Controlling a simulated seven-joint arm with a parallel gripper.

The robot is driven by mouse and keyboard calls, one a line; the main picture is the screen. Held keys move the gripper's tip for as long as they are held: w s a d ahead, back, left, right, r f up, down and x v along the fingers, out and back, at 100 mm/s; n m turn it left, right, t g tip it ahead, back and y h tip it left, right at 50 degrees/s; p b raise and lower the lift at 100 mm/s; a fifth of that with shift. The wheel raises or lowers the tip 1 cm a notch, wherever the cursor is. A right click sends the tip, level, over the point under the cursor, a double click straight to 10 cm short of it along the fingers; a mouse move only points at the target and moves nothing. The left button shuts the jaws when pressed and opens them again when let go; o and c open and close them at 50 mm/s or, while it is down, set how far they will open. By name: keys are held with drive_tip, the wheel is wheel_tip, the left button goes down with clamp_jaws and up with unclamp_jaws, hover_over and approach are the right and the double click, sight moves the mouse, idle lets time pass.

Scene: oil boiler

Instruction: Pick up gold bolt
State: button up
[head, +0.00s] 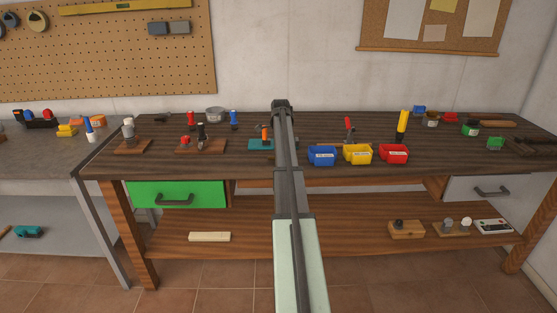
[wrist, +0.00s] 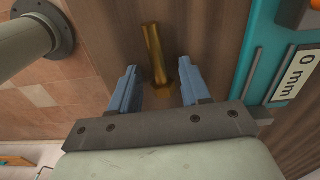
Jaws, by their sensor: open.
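The gold bolt (wrist: 152,45) lies on the brown wooden bench top in the wrist view, with its hexagonal head toward my gripper and its shank pointing away. My gripper (wrist: 157,66) is open, with one blue finger on each side of the bolt and a gap on both sides. I cannot tell how far the fingertips are above the bench top. In the head view I cannot make out the bolt, and my arm covers the middle of the bench.
A teal block (wrist: 265,55) with a "0 mm" label is close to the right finger. Tiled floor (wrist: 45,95) shows past the bench edge at left. On the workbench (head: 250,180), blue (head: 322,157), yellow (head: 358,155) and red (head: 394,154) bins stand right of my arm.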

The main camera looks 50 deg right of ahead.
drive_tip(key=shift+c, duration=0.2)
clamp_jaws()
drive_tip(key=shift+r, duration=0.1)
